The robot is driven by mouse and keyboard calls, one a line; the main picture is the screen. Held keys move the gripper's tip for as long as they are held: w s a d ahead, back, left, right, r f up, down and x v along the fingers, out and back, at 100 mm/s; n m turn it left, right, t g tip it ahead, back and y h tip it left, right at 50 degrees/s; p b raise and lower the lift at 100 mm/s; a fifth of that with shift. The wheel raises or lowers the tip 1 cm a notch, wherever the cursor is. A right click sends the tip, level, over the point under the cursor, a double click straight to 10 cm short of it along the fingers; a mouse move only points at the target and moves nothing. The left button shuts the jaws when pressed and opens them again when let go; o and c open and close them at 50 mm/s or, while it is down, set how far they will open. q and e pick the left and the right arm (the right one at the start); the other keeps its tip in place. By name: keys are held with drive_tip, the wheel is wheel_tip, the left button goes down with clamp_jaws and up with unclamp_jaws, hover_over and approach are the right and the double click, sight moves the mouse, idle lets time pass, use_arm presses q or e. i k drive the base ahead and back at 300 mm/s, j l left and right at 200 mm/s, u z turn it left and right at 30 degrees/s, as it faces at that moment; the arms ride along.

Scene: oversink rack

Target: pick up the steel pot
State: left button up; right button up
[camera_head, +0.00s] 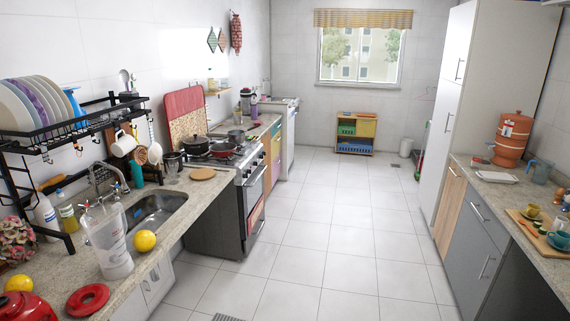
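A small grey, steel-looking pot (236,137) sits at the far back part of the stove (226,159). It is small in this view and its details are hard to make out. A dark lidded pot (195,146) stands to its left on the stove, and a red pan (224,161) sits in front of it. Neither of my grippers shows in the head view.
The left counter holds a sink (156,211), a black oversink rack (75,129) with plates, a clear pitcher (107,243) and yellow fruit (145,240). Counters with a tray and an orange container (512,137) line the right. The tiled floor (318,231) between is clear.

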sight(238, 137)
drive_tip(key=i, duration=2.75)
drive_tip(key=i+l+u, duration=0.15)
drive_tip(key=i+u, duration=0.25)
drive_tip(key=i, duration=0.25)
drive_tip(key=i+l+u, duration=0.35)
drive_tip(key=i, duration=0.25)
drive_tip(key=i+l+u, duration=0.4)
drive_tip(key=i, duration=0.2)
drive_tip(key=i+l+u, duration=0.35)
drive_tip(key=l+u, duration=0.2)
drive_tip(key=i+l+u, duration=0.25)
drive_tip(key=l+u, duration=0.25)
drive_tip(key=i+l+u, duration=0.1)
drive_tip(key=l+u, duration=0.2)
drive_tip(key=l, duration=0.2)
